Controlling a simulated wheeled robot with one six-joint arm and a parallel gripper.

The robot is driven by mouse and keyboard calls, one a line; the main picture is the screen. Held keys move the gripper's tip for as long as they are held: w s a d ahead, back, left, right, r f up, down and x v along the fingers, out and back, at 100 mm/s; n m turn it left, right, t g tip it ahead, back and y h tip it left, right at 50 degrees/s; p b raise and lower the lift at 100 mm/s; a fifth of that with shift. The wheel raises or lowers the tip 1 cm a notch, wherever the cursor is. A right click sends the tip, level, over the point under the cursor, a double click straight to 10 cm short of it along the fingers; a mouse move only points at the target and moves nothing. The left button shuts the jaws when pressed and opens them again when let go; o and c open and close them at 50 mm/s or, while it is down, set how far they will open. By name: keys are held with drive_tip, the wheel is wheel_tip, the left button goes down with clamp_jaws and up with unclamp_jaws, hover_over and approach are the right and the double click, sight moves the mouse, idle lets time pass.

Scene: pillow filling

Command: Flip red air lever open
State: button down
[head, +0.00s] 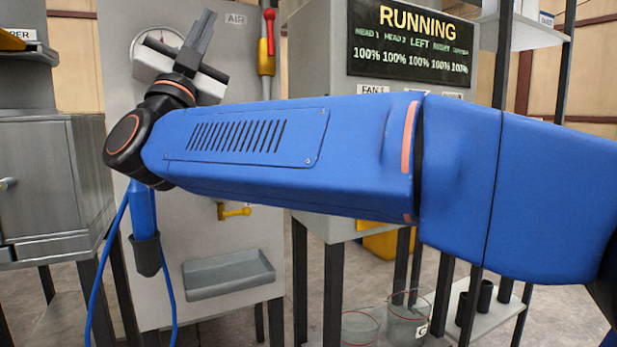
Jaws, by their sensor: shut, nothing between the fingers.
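The red air lever (268,33) stands upright on a yellow pipe (266,64) at the upper right of the grey panel (205,235). An AIR label (235,19) is to its left. My gripper (207,18) is shut and empty, its dark fingers pointing up and slightly right. In the picture it is left of the lever, with a visible gap between them. My blue arm crosses the view and hides the middle of the panel. Depth between fingers and lever is hard to judge.
A round gauge (163,40) is partly hidden behind my gripper. A yellow valve handle (236,211) and a grey tray (228,274) are lower on the panel. A blue nozzle (143,215) with hose hangs at left. A screen (415,45) reads RUNNING. A metal cabinet (45,185) stands left.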

drive_tip(key=w+d+f+n+g+y, duration=0.6)
drive_tip(key=w+d+f+n+y, duration=0.3)
drive_tip(key=n+y, duration=0.5)
drive_tip(key=w+d+f+n+g+h, duration=0.1)
drive_tip(key=w+d+f+g+h, duration=0.15)
drive_tip(key=d+f+g, duration=0.9)
drive_tip(key=s+d+f+m+h, duration=0.15)
drive_tip(key=s+d+f, duration=0.35)
drive_tip(key=d+f, duration=0.55)
drive_tip(key=s+d+f+h, duration=0.3)
drive_tip(key=s+d+f, duration=0.35)
drive_tip(key=f, duration=0.75)
drive_tip(key=s+d+f+m+g+h, duration=0.3)
drive_tip(key=s+d+f+g, duration=0.3)
drive_tip(key=s+d+f, duration=0.8)
drive_tip(key=s+f+h, duration=0.1)
drive_tip(key=s+f, duration=0.2)
drive_tip(key=f, duration=0.1)
drive_tip(key=shift+d+f, duration=0.15)
drive_tip(key=shift+s+m, duration=0.1)
drive_tip(key=shift+m, duration=0.15)
